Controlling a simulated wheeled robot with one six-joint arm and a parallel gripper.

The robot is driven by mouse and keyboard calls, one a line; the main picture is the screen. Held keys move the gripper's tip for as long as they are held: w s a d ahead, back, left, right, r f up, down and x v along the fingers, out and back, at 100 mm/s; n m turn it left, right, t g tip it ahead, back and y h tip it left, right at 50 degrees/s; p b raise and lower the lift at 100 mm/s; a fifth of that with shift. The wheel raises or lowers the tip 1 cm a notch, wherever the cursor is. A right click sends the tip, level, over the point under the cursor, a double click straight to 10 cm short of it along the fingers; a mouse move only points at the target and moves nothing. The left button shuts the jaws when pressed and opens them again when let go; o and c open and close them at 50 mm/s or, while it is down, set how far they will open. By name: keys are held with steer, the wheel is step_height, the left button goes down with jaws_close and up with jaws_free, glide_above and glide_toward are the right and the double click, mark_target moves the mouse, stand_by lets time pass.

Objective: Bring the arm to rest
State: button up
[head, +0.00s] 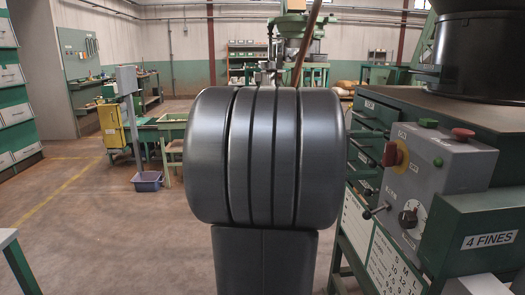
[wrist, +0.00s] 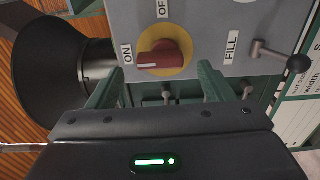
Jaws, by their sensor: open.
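My gripper (wrist: 159,92) is open in the wrist view, its two green fingers apart with nothing between them. Beyond the fingertips is the grey control box (wrist: 215,25), with a red rotary knob (wrist: 160,57) on a yellow disc. The knob's handle lies toward the ON label, and the OFF label is at the top edge. I cannot tell the exact gap between fingers and box. In the head view, my dark arm link fills the middle and my gripper is not seen. The control box (head: 437,165) and its knob (head: 394,155) stand at the right.
The wrist view shows a black funnel (wrist: 55,70) at the left and a ball-ended lever (wrist: 280,57) at the right. In the head view, a dark hopper (head: 485,50) stands above the control box.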

mark_target(385, 159)
steer(key=d, duration=0.3)
steer(key=shift+w+d+f, duration=0.1)
steer(key=shift+d, duration=0.3)
steer(key=m+b, duration=0.1)
steer(key=m, duration=0.2)
steer(key=shift+a, duration=0.15)
steer(key=m, duration=0.4)
steer(key=shift+s+m+b, duration=0.2)
steer(key=shift+m+b, duration=0.2)
steer(key=m+p, duration=0.2)
steer(key=m, duration=0.3)
steer(key=shift+s, duration=0.1)
steer(key=shift+m+p, duration=0.55)
steer(key=shift+m, duration=0.35)
steer(key=shift+f, duration=0.1)
steer(key=shift+f, duration=0.15)
